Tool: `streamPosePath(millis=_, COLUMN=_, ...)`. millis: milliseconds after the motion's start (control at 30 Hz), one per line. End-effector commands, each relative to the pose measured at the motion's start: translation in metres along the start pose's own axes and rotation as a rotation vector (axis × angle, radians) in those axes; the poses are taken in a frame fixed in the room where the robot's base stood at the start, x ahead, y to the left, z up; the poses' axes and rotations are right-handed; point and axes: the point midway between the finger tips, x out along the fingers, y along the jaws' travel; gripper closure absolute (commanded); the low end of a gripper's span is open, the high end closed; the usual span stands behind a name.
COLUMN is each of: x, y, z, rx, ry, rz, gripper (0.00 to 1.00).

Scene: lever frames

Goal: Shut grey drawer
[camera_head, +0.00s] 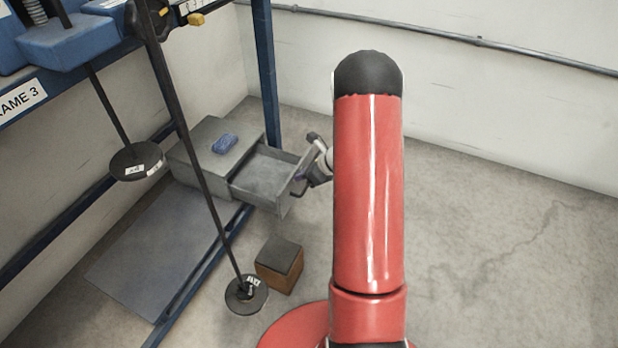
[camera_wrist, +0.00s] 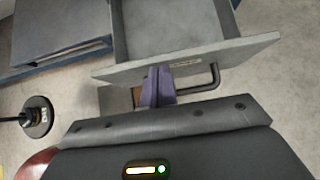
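The grey drawer (camera_head: 270,176) is pulled out of its grey cabinet (camera_head: 204,130), and its inside looks empty. In the wrist view the drawer's front panel (camera_wrist: 215,58) runs across the upper part, with a dark bar handle (camera_wrist: 205,88) on it. My gripper (camera_head: 312,180) is at the drawer's front, partly behind my red arm. In the wrist view its purple fingers (camera_wrist: 157,87) are together and point at the front panel, by the handle's left end. I cannot tell whether the tips touch the panel or handle.
A blue cloth-like item (camera_head: 224,143) lies on the cabinet. A brown box with a dark top (camera_head: 279,265) stands on the floor below the drawer. A blue frame (camera_head: 265,60) and hanging rods with round weights (camera_head: 246,295) are on the left. Floor to the right is clear.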

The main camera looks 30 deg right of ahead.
Motion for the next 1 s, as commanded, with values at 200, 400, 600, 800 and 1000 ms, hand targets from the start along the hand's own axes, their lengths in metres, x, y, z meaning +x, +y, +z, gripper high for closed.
streamPosePath(millis=200, x=0.043, y=0.002, z=0.043, rx=-0.007, ry=-0.004, rz=0.005, gripper=1.0)
streamPosePath(millis=400, x=0.081, y=0.002, z=0.082, rx=-0.005, ry=-0.004, rz=0.005, gripper=1.0)
streamPosePath(millis=600, x=0.109, y=0.002, z=0.111, rx=-0.004, ry=-0.002, rz=0.004, gripper=1.0)
streamPosePath(millis=800, x=0.124, y=0.001, z=0.125, rx=-0.002, ry=-0.002, rz=0.003, gripper=1.0)
streamPosePath(millis=1000, x=0.128, y=0.001, z=0.13, rx=-0.002, ry=-0.005, rz=0.002, gripper=1.0)
